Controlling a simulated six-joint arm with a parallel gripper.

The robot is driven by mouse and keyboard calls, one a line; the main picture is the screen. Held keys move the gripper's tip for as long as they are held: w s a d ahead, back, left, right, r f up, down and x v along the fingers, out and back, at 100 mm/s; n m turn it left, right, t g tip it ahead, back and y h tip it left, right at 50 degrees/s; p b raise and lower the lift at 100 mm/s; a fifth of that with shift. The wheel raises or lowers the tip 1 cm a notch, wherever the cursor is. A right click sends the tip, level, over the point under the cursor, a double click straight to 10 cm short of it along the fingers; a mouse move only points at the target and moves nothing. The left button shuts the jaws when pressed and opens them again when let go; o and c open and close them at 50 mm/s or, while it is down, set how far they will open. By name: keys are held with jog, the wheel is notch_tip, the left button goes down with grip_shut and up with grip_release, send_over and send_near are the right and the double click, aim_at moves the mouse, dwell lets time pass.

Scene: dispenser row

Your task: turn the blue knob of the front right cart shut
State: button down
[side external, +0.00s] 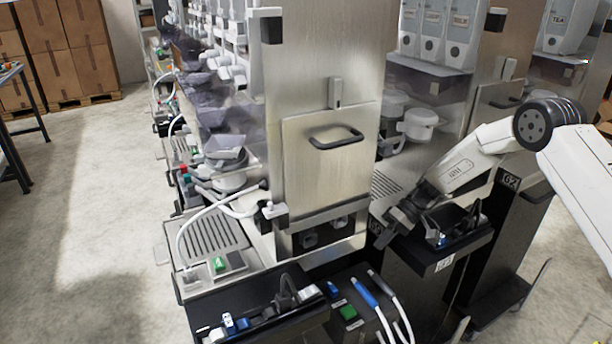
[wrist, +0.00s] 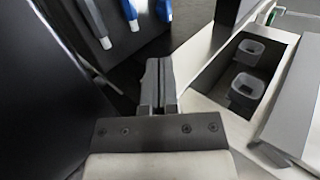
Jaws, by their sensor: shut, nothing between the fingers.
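A small blue knob-like part (side external: 333,288) sits on the black front panel of the nearest steel cart (side external: 340,170), beside a green button. In the wrist view a blue part (wrist: 164,10) at the top edge appears to be the same one, cut off by the frame. Another blue bit (side external: 441,240) shows on the black tray of the cart to the right. I cannot tell its shape. My gripper (side external: 387,237) is shut and empty, between the nearest cart and that right tray. In the wrist view its fingertips (wrist: 160,65) are together, touching nothing visible.
Blue (side external: 365,292) and grey (side external: 378,281) handles with white hoses lie beside the green button (side external: 348,312). A steel recess with grey sockets (wrist: 245,90) is right of my fingers. The right tray (side external: 440,258) lies close under my arm.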

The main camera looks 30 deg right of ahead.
aim_at(337, 293)
jog(key=x, duration=1.3)
jog(key=shift+a+f, duration=0.1)
jog(key=shift+a, duration=0.1)
jog(key=shift+s+a+m+t, duration=0.1)
jog(key=shift+s+m+t, duration=0.15)
jog(key=shift+m+t, duration=0.6)
jog(key=shift+s+a+m+t, duration=0.15)
jog(key=shift+s+m+t, duration=0.1)
jog(key=shift+m+t, duration=0.55)
jog(key=shift+s+a+m+t+h, duration=0.25)
jog(key=shift+m+t+h, duration=0.35)
jog(key=shift+m, duration=0.5)
jog(key=shift+s+a+m+t+h, duration=0.2)
jog(key=shift+m+t+h, duration=0.2)
jog(key=shift+m+t, duration=0.45)
jog(key=shift+s+a, duration=0.25)
jog(key=shift+a, duration=1)
jog(key=shift+w+d, duration=0.1)
jog(key=shift+w, duration=0.1)
dwell(0.7)
